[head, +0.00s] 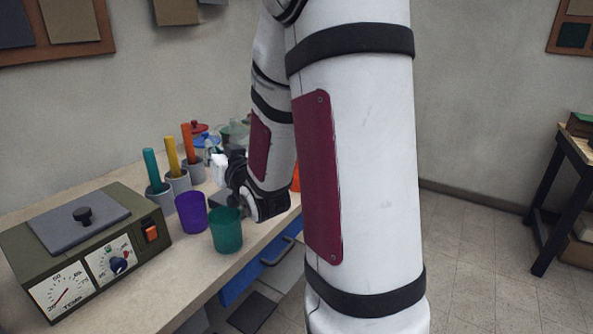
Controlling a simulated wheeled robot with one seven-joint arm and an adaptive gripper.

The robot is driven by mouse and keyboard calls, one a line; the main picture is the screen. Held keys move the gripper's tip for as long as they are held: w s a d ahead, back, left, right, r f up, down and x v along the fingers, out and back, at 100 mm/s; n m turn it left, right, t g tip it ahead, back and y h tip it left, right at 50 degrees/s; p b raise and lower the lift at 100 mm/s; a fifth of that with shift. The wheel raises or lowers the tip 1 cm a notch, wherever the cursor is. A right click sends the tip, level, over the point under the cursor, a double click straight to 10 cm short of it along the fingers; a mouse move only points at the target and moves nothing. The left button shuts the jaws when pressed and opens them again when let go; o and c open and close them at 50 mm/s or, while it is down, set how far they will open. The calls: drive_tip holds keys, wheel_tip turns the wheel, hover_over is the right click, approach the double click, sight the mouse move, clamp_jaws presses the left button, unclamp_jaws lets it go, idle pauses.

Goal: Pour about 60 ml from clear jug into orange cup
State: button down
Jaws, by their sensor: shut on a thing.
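My gripper (234,168) is dark, low over the bench behind the green cup, and partly covered by my own arm. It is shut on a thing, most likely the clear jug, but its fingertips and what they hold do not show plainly. A pale, see-through shape (238,132) shows just beyond the gripper; I cannot tell if it is the jug. Only a sliver of orange (296,178) shows at the right edge of my forearm, probably the orange cup. The rest of it is hidden behind my arm, and no liquid level can be seen.
A purple cup (191,212) and a green cup (226,230) stand close in front of my gripper. A control box (85,250) fills the bench's near left. Teal, yellow and orange sticks stand in grey holders (178,181). A red-lidded container (199,129) is farther back.

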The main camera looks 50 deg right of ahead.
drive_tip(key=shift+w+a+f+n+b, duration=0.1)
drive_tip(key=shift+a+f+n+b, duration=0.05)
drive_tip(key=shift+a+n+b, duration=0.15)
drive_tip(key=shift+a+r+n+b, duration=0.25)
drive_tip(key=shift+r+n+b, duration=0.1)
drive_tip(key=shift+n+b, duration=0.45)
drive_tip(key=shift+w+r, duration=0.1)
drive_tip(key=shift+r, duration=0.05)
